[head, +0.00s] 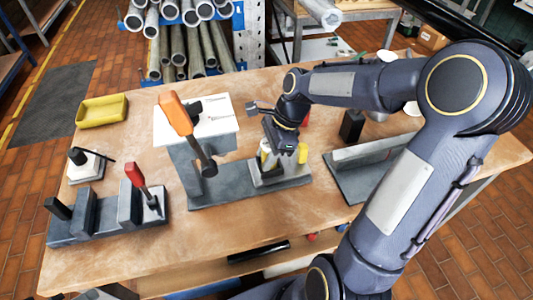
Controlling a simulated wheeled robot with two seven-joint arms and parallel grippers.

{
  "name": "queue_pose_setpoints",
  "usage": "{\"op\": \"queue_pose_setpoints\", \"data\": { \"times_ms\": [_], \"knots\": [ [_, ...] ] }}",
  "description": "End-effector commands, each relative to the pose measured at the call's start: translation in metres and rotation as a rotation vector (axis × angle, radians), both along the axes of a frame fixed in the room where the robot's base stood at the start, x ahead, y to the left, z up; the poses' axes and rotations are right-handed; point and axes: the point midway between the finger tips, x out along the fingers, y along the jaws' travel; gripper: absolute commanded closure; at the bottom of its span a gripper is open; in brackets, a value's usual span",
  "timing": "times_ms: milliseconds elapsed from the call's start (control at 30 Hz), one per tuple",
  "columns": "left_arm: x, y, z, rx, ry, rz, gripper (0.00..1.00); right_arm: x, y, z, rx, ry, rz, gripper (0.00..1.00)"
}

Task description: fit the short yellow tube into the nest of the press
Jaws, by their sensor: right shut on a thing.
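The press has a grey base (218,192), a white-topped column (222,122) and an orange-handled lever (177,114). Its nest (268,178) appears to be the grey block on the right part of the base. My right gripper (271,150) points down over this block and is shut on the short yellow tube (266,161). Only part of the tube shows between the fingers. Its lower end is right at the top of the block; I cannot tell whether it is inside or just above.
A yellow tray (102,111) lies at the back left. A grey fixture with a red-handled lever (135,175) stands at front left. A grey angled fixture (368,155) and a black block (351,126) stand to the right. Bare wood lies in front of the press.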

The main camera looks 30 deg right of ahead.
Motion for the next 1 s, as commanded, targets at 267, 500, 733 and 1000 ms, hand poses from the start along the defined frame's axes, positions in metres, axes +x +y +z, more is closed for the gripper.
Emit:
{"op": "queue_pose_setpoints", "data": {
  "times_ms": [267,500,733,1000],
  "knots": [
    [0.0,0.0,-0.001,0.0,0.0,0.0,0.64,0.0,0.0,-0.003,0.0,0.0,0.0,0.6],
    [0.0,0.0,-0.001,0.0,0.0,0.0,0.64,0.0,0.0,-0.002,0.0,0.0,0.0,0.43],
    [0.0,0.0,0.001,0.0,0.0,0.0,0.64,0.0,0.0,0.002,0.0,-0.001,0.0,0.43],
    [0.0,0.0,0.005,0.0,0.0,0.0,0.64,-0.003,-0.018,0.045,-0.003,-0.006,-0.002,0.43]
  ]
}}
